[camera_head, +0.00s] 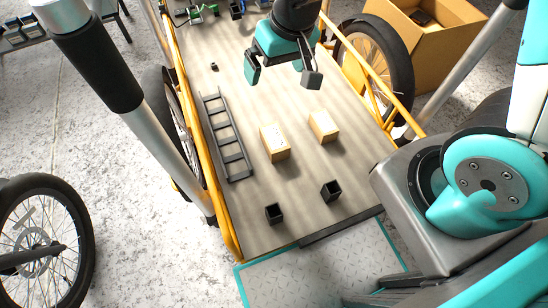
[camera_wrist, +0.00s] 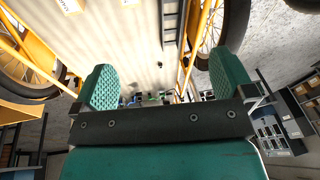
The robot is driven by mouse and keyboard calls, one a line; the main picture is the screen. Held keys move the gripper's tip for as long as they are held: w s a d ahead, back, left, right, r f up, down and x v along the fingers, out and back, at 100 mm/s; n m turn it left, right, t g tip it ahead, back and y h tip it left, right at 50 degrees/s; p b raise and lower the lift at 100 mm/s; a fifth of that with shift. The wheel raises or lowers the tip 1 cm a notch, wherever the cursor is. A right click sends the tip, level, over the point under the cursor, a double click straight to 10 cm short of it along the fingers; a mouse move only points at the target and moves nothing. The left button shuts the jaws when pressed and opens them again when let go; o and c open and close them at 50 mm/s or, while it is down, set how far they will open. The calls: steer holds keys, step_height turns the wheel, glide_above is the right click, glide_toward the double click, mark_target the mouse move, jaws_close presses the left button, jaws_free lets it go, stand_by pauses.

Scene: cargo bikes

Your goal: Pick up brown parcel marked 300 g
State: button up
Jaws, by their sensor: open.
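Two light brown parcels stand on the cargo bed in the head view, a left one (camera_head: 275,143) and a right one (camera_head: 323,126). Dark marks show on their tops, but I cannot read which says 300 g. One pale parcel with print (camera_wrist: 70,5) is cut off by the top edge of the wrist view; I cannot tell which it is. My gripper (camera_head: 283,76) is open and empty above the bed, farther back than both parcels. Its two teal fingers (camera_wrist: 163,70) stand wide apart in the wrist view.
A dark ladder-like rack (camera_head: 227,138) lies left of the parcels. Two small black cups (camera_head: 274,213) (camera_head: 331,190) stand in front of them. Yellow rails (camera_head: 190,120) and wheels flank the bed. A cardboard box (camera_head: 425,60) stands at back right.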

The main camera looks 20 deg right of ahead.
steer(key=m+t+h+b, duration=0.1)
steer(key=m+h+b, duration=0.1)
steer(key=b, duration=0.9)
glide_toward(274, 137)
steer(key=b+x, duration=0.5)
steer(key=x, duration=0.1)
steer(key=shift+d+f, duration=0.15)
steer(key=shift+f, duration=0.3)
steer(key=b+x, duration=0.4)
steer(key=x, duration=0.2)
steer(key=shift+r, duration=0.1)
steer(key=c, duration=1.1)
